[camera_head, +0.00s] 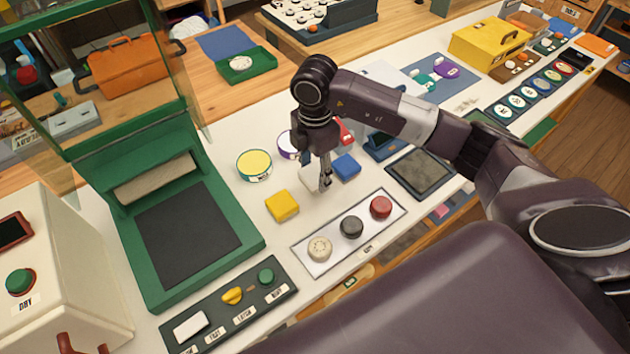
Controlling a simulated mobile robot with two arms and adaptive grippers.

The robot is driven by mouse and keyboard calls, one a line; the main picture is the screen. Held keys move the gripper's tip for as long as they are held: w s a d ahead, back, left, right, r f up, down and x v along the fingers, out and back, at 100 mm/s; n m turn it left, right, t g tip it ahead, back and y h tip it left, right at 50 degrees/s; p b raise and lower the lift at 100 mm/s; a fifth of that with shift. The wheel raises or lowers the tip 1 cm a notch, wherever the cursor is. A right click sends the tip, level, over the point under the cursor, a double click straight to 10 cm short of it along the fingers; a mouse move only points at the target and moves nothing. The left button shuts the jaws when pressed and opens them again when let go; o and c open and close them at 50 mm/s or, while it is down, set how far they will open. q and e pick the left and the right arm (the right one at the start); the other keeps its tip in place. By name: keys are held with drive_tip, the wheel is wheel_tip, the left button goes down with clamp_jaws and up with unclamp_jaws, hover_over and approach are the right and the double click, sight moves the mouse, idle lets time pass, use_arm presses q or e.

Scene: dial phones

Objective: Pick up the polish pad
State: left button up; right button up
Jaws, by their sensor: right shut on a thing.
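My right gripper (325,182) points down over the white worktop, shut on a small white pad (309,178) that is partly hidden by the fingers. I cannot tell whether the white pad still touches the worktop. A yellow pad (282,206) lies to the left of the gripper, and a blue pad (346,167) lies close to its right. A red block (346,131) is partly hidden behind my right arm. No label shows which one is the polish pad. My left gripper is not in view.
A tray (304,254) with beige, black and red knobs lies in front of the gripper. A green press-like frame (248,246) stands left, and a round yellow-topped tin (254,164) lies behind. A dark framed panel (421,171) is to the right. Some worktop around the yellow pad is bare.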

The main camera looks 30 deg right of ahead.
sight(315, 172)
wheel_tip(315, 172, up, 16)
drive_tip(key=shift+b, duration=0.45)
